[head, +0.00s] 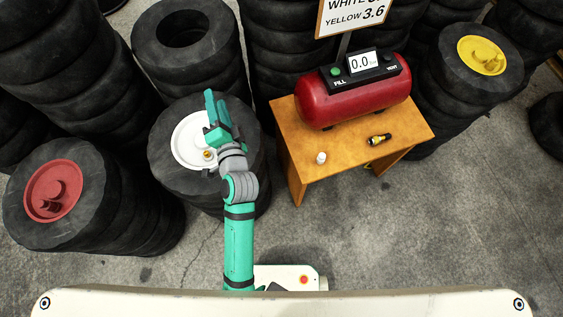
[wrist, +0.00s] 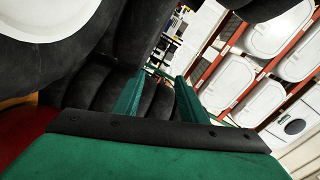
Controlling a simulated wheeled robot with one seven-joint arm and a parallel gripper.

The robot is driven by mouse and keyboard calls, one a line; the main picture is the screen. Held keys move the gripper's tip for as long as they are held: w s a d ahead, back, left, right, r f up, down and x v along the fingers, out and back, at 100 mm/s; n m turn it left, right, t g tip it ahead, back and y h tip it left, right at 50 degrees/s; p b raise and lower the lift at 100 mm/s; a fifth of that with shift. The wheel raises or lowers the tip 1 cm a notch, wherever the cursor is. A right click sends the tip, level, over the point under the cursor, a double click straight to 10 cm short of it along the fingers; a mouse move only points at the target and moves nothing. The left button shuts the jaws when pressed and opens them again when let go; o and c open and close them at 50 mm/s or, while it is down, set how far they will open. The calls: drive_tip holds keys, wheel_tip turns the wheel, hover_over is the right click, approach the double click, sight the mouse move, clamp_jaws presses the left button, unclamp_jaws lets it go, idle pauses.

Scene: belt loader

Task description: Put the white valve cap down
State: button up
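A small white valve cap (head: 321,158) stands on the front left part of the wooden table (head: 345,170). My gripper (head: 216,103) is well to the left of it, raised over the white wheel (head: 185,142) on the middle tire stack. In the wrist view my gripper (wrist: 160,80) has its two green fingers apart, with nothing visible between them. A small brass valve (head: 208,155) shows on the white wheel, partly beside my arm. The cap does not show in the wrist view.
A red air tank (head: 355,98) with a 0.0 display stands on the table. A yellow and black fitting (head: 379,139) lies right of the cap. A red wheel (head: 53,191) is at left, a yellow wheel (head: 481,55) at right. Tire stacks crowd the back; front floor is open.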

drive_tip(key=s+d+f+n+h, duration=0.2)
drive_tip(key=s+d+f, duration=0.15)
drive_tip(key=s, duration=0.45)
drive_tip(key=s+d+f+n+h, duration=0.1)
drive_tip(key=s+d+f+h, duration=0.1)
drive_tip(key=s+d, duration=0.5)
drive_tip(key=s+d+f+n+h, duration=0.2)
drive_tip(key=s+d+f, duration=0.1)
drive_tip(key=s, duration=0.7)
drive_tip(key=s+d+r+n, duration=0.2)
drive_tip(key=s+d+n, duration=0.2)
drive_tip(key=s, duration=0.3)
drive_tip(key=shift+d+r+n+g, duration=0.25)
drive_tip(key=shift+n+g, duration=0.15)
drive_tip(key=shift+n, duration=0.1)
drive_tip(key=shift+a, duration=0.15)
